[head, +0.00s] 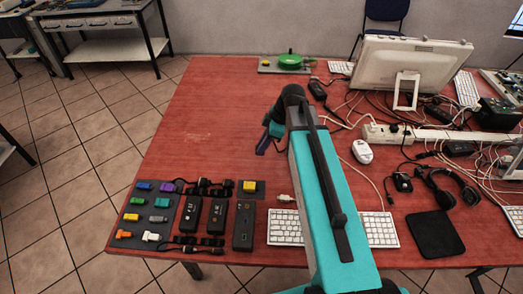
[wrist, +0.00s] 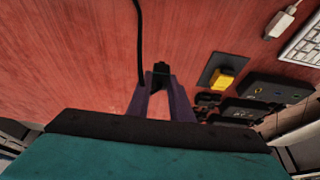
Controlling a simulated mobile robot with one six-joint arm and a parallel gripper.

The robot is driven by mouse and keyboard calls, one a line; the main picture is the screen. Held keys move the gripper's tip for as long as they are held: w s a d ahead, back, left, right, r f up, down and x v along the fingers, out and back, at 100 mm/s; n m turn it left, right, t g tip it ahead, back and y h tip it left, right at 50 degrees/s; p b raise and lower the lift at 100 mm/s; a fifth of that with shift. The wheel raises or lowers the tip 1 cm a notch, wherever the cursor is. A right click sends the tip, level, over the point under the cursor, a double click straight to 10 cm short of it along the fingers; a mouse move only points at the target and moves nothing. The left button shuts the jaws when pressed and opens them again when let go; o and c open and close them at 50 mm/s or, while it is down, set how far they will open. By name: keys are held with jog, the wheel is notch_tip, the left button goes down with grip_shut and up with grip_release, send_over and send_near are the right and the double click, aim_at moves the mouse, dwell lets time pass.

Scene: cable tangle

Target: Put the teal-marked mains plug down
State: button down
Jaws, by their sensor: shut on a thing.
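My gripper (wrist: 160,88) is shut on a small black plug (wrist: 160,70) in the wrist view. The plug sits between the two fingertips, and a black cable (wrist: 138,40) runs up the picture close to it. I cannot make out a teal mark on the plug from here. In the head view my gripper (head: 262,148) is over the left-middle part of the red table (head: 215,105), and the arm hides part of the table behind it. I cannot tell whether the plug touches the table.
A grey mat (head: 128,217) with several coloured connectors lies at the front left. Black boxes (head: 217,216) and a dark pad with a yellow block (head: 250,187) are beside it. A power strip (head: 388,133) and tangled cables fill the right. The table's left part is clear.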

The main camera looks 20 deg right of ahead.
jog(key=shift+f+b, duration=0.9)
jog(key=shift+f, duration=0.9)
jog(key=shift+f, duration=0.2)
jog(key=c, duration=1.6)
grip_release()
jog(key=shift+r, duration=0.15)
jog(key=shift+b+v, duration=1.1)
jog(key=shift+v, duration=4.95)
jog(key=shift+a, duration=0.1)
